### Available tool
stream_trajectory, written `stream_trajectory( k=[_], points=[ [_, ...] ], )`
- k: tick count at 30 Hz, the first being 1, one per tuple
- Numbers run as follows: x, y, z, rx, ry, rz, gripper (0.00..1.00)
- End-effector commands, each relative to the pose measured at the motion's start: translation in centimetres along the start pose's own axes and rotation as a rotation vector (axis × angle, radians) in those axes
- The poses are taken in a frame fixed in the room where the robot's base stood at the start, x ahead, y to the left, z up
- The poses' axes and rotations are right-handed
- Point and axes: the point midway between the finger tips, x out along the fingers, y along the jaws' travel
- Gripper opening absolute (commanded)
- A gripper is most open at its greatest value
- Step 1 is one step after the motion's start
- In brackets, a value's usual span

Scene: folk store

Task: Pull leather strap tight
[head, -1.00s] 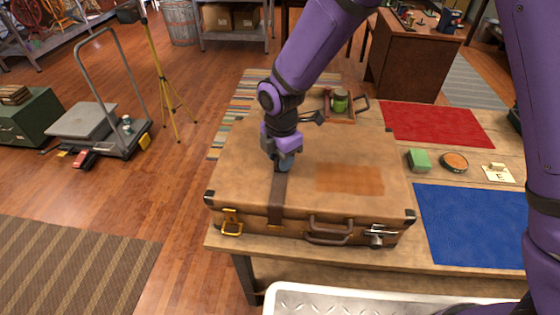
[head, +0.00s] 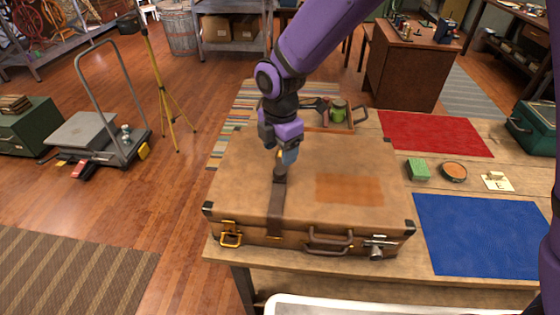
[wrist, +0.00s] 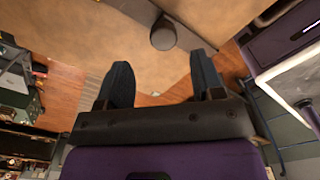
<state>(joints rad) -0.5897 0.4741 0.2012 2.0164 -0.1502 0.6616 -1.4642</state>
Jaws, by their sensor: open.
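A closed brown suitcase (head: 240,165) lies flat on the wooden table, with its handle side toward me. A dark brown leather strap (head: 276,208) runs from the front edge up onto the lid, left of the handle. Its thicker, rounded far end (head: 281,173) lies just below my gripper (head: 288,157). The strap end also shows in the wrist view (wrist: 163,36), beyond my fingertips. In the wrist view my gripper (wrist: 160,64) is open, with two dark fingers apart and nothing between them. A brass buckle (head: 230,236) sits on the suitcase's front left.
A small wooden tray (head: 346,116) with a green jar stands behind the suitcase. A metal clasp (head: 377,247) is at the suitcase's front right.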

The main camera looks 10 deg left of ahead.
Motion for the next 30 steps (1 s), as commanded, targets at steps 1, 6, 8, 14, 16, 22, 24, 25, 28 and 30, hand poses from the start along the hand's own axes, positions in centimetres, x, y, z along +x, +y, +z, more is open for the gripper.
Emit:
stream_trajectory(
  k=[1,6,8,14,16,22,24,25,28,30],
  points=[
    [-1.1,0.1,0.0,0.001,0.000,0.003,0.61],
    [-3.5,0.0,0.1,0.002,0.000,0.001,0.61],
    [-4.0,0.1,0.0,0.001,0.000,0.002,0.61],
    [-4.8,0.0,0.0,0.000,0.000,-0.001,0.61],
    [-4.8,0.0,0.0,0.000,0.000,-0.001,0.61],
    [-4.8,0.0,0.0,0.000,0.000,-0.001,0.61],
    [-4.8,0.0,0.0,0.000,0.000,-0.001,0.61],
    [-4.8,0.0,0.0,0.000,0.000,-0.001,0.61],
    [-4.8,0.0,0.0,0.000,0.000,-0.001,0.61],
    [-4.8,0.0,0.0,0.000,0.000,-0.001,0.61]
  ],
)
